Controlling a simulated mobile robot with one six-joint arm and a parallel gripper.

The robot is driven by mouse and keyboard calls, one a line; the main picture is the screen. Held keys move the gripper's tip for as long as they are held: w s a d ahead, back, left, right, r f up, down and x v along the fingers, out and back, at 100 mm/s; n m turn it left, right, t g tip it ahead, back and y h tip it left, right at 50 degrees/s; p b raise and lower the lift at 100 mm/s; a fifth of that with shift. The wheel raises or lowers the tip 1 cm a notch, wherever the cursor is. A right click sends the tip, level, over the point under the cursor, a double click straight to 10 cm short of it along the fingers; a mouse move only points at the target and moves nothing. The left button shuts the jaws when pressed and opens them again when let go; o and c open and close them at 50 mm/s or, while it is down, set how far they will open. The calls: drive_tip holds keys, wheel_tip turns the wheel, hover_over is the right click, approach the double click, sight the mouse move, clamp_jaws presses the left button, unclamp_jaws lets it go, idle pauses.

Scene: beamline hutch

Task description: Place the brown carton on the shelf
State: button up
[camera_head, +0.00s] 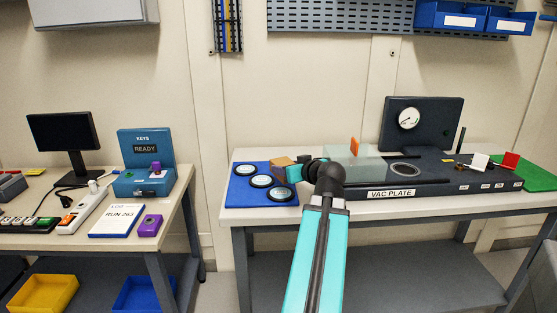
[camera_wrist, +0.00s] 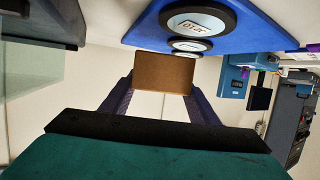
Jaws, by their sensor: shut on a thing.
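The brown carton (camera_head: 282,161) is above the rear part of the blue mat, at the left end of the right-hand table. It also shows in the wrist view (camera_wrist: 163,72) as a plain brown block between two dark fingers. My gripper (camera_wrist: 160,90) is shut on it, one finger at each side. In the head view my gripper (camera_head: 290,166) is partly hidden by my own wrist. A dark grey lower shelf (camera_head: 400,275) lies under the right-hand table and looks empty where it shows. I cannot tell whether the carton touches the mat.
The blue mat (camera_head: 239,196) bears round dark discs with pale labels. Right of my gripper are a clear box (camera_head: 352,169) and the vac plate bench (camera_head: 455,185). The left table (camera_head: 75,238) holds a monitor, key box and power strip. A gap separates the tables.

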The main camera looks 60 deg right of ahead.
drive_tip(key=shift+w+d+p, duration=0.6)
drive_tip(key=shift+w+p, duration=0.05)
drive_tip(key=shift+p, duration=3)
drive_tip(key=w+d, duration=0.2)
drive_tip(key=w+d+p, duration=0.1)
drive_tip(key=w+d, duration=0.2)
drive_tip(key=w+d+f, duration=0.1)
drive_tip(key=w+d, duration=0.1)
drive_tip(key=shift+w+d+f, duration=0.1)
drive_tip(key=shift+w+d, duration=0.1)
drive_tip(key=shift+d, duration=0.1)
drive_tip(key=shift+f, duration=0.1)
drive_tip(key=shift+f+p, duration=0.55)
drive_tip(key=shift+f, duration=1.15)
drive_tip(key=shift+f, duration=0.1)
drive_tip(key=o, duration=1.3)
